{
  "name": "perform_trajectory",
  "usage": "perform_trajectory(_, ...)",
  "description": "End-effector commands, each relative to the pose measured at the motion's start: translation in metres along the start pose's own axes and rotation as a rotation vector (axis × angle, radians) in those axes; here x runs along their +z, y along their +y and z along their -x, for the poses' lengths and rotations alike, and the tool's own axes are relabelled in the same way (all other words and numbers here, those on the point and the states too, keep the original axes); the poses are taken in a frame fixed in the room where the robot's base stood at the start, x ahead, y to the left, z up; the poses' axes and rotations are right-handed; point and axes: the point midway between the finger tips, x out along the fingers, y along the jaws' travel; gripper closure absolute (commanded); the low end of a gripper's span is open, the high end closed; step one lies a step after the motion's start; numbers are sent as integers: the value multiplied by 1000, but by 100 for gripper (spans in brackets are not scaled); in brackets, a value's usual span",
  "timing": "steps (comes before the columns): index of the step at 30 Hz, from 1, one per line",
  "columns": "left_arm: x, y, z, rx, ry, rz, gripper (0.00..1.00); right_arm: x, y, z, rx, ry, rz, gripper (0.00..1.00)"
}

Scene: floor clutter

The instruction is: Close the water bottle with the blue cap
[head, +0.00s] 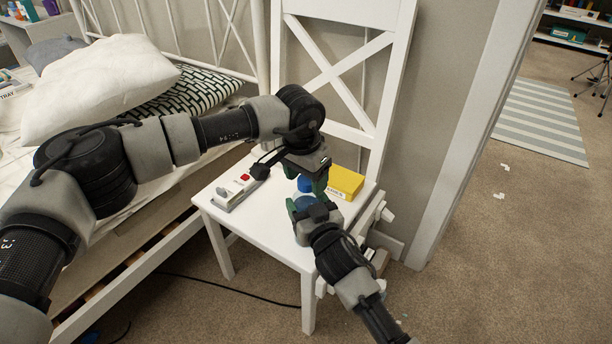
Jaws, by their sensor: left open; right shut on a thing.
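The blue cap (304,183) shows between my two grippers, directly over the water bottle (304,200). I cannot tell whether it is seated on the bottle's neck. The bottle's bluish top shows above the white chair seat, and its lower part is hidden by my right gripper. My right gripper (306,210) comes up from the lower right and is shut on the bottle. My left gripper (309,184) reaches down from above and is open, with a green finger beside the cap. Its other finger is mostly hidden.
The white chair (255,232) stands beside the bed. A yellow box (345,183) lies on its seat just right of the grippers, and a grey-white device with a red button (236,191) lies to the left. A dark cable (225,290) crosses the carpet.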

Motion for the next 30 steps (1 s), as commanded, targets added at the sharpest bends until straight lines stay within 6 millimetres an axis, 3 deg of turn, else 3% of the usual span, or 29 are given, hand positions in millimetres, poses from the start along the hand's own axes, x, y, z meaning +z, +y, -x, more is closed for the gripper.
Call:
perform_trajectory(5,-2,0,9,0,2,0,37,1,0,0,0,-2,0,100)
perform_trajectory(14,-6,0,44,0,0,0,37,1,0,0,0,-2,0,100)
perform_trajectory(25,-6,0,45,0,-1,26,40,1,0,0,0,-1,0,100)
perform_trajectory(30,-6,0,46,-1,-5,216,40,1,0,0,0,-1,0,100)
